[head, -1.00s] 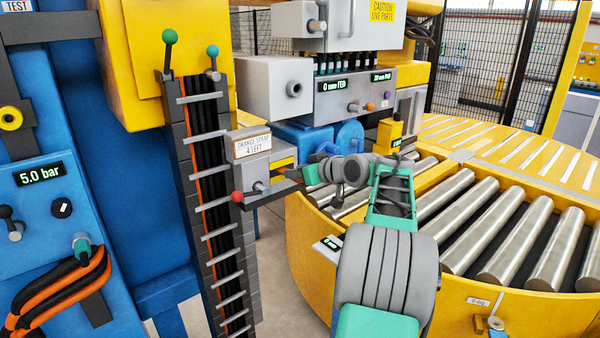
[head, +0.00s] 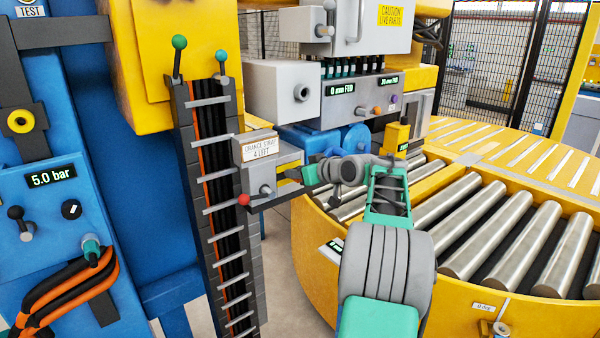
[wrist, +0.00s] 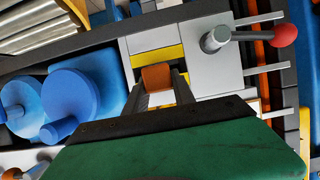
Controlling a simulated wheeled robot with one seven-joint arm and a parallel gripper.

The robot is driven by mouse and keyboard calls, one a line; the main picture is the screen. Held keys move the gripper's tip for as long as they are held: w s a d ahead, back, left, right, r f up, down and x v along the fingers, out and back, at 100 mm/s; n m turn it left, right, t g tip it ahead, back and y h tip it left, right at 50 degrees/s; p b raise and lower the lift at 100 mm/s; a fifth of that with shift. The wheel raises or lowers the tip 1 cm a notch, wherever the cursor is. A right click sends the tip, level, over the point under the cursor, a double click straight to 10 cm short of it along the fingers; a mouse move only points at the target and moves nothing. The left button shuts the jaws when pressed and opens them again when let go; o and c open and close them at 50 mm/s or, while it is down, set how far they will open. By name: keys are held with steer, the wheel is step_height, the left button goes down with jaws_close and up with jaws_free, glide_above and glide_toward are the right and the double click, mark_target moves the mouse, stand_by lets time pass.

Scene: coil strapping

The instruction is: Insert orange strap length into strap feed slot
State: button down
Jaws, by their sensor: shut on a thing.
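The orange strap length (wrist: 156,77) shows as a short orange piece between my fingers in the wrist view. My gripper (wrist: 160,88) is shut on it. My gripper (head: 288,176) is at the front of the grey strap dispenser (head: 252,178), labelled as orange strap with 4 left. The strap's far end lies at the yellow-edged opening (wrist: 158,54) of that dispenser; I cannot tell how much is still inside. In the head view the strap is hidden by my gripper. I cannot pick out the strap feed slot for certain; the machine head panel (head: 352,97) reads 0 mm fed.
A red-knobbed lever (wrist: 284,33) sticks out beside the dispenser. A dark vertical track (head: 212,190) with crossbars stands left of it. The yellow roller turntable (head: 330,225) fills the right.

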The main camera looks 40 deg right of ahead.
steer(key=shift+w, duration=0.55)
steer(key=c, duration=1)
jaws_free()
steer(key=shift+o, duration=0.2)
steer(key=shift+s, duration=0.1)
